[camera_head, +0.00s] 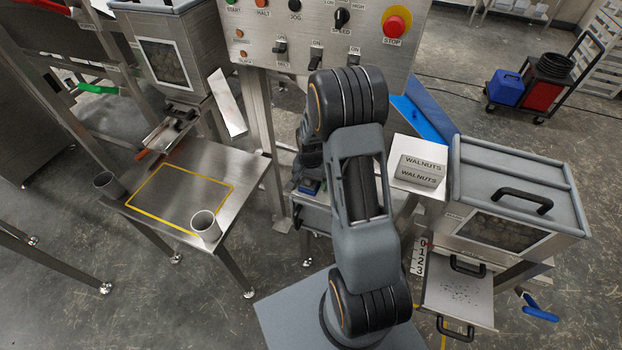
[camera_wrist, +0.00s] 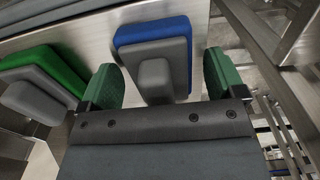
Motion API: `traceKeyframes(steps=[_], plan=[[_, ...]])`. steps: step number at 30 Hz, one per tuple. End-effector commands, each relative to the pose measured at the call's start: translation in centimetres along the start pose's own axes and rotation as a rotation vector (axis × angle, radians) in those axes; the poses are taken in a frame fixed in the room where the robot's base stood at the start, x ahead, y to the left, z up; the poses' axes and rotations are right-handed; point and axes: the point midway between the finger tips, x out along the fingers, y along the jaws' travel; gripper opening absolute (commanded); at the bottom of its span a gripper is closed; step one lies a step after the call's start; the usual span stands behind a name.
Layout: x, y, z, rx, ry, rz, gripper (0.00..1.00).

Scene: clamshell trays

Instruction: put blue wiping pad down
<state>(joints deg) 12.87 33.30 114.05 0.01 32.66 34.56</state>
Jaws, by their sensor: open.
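The blue wiping pad (camera_wrist: 176,30) rests on a metal surface (camera_wrist: 75,34) in the wrist view, with its grey block handle (camera_wrist: 155,78) facing the camera. My gripper (camera_wrist: 161,76) is open, its two green-padded fingers on either side of the pad's handle, with visible gaps. In the head view my arm hides most of my gripper. A small patch of blue (camera_head: 309,187) shows beside the arm above a low metal stand; I cannot tell for certain that it is the same pad.
A green pad (camera_wrist: 52,66) with a grey handle lies to the left of the blue one. A control panel (camera_head: 320,45) stands behind my arm. A steel table (camera_head: 225,165) with a yellow outline and cups is at left; a walnut hopper (camera_head: 510,175) is at right.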

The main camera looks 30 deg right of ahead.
Motion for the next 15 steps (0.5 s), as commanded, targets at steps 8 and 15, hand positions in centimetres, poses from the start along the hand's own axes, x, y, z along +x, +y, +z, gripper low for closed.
traceKeyframes(steps=[8, 15], plan=[[-1.4, -0.1, -0.1, 0.0, 0.002, -0.002, 0.89], [-6.1, -0.1, -0.1, 0.0, 0.004, -0.003, 0.89]])
